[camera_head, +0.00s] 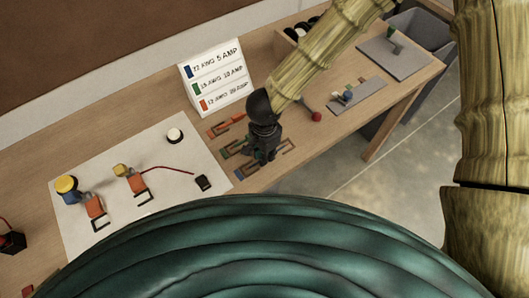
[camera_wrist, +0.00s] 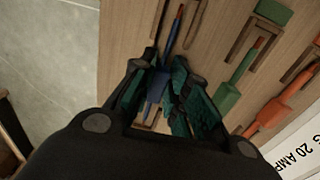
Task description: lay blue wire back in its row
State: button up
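The blue wire piece (camera_wrist: 157,86) lies lengthwise between the dark, green-padded fingers of my gripper (camera_wrist: 163,82) in the wrist view. The fingers are drawn in close on both its sides. Its thin upper end with an orange tip runs up past the fingertips, over or within a wooden holder frame; I cannot tell whether it touches the frame. A bit of blue (camera_head: 240,173) shows at the nearest row.
A green piece (camera_wrist: 232,95) and an orange piece (camera_wrist: 272,112) lie in neighbouring rows. The label stand (camera_head: 216,78) is behind the rows. A white mat (camera_head: 150,205) with orange-handled parts and a red wire is at left. A red ball-ended tool (camera_head: 315,116) lies right of my gripper.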

jog(key=o, duration=0.5)
jog(key=shift+r, duration=0.15)
notch_tip(320, 180, up, 12)
jog(key=shift+f, duration=0.15)
dwell(0.4)
